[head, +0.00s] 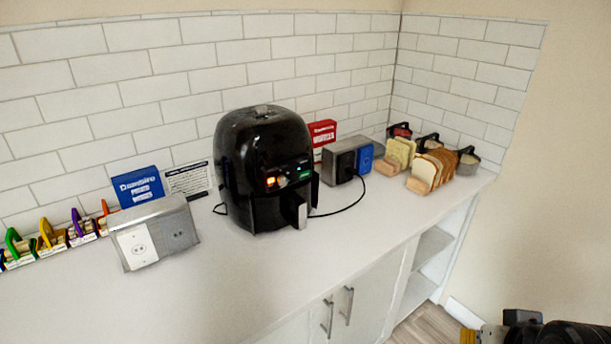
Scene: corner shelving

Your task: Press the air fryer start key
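The black air fryer (262,140) stands upright on the white counter, left of the picture's middle. Its front faces right and towards me. On the front are a small orange lit spot (270,182), a round grey knob-like part (282,181) and a small green spot (305,175). They are too small for me to read which is the start key. The basket handle (298,210) sticks out below. Part of my arm's end, black with a yellowish piece, shows at the bottom right corner, cut off by the edge. It is far from the fryer; its fingers are not clear.
A grey socket box (130,250) and blue box (138,187) stand left of the fryer. A dark appliance (342,160), a red box (322,133) and bread slices (433,172) stand right. A black cord loops on the counter (330,240). Bare counter lies in front.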

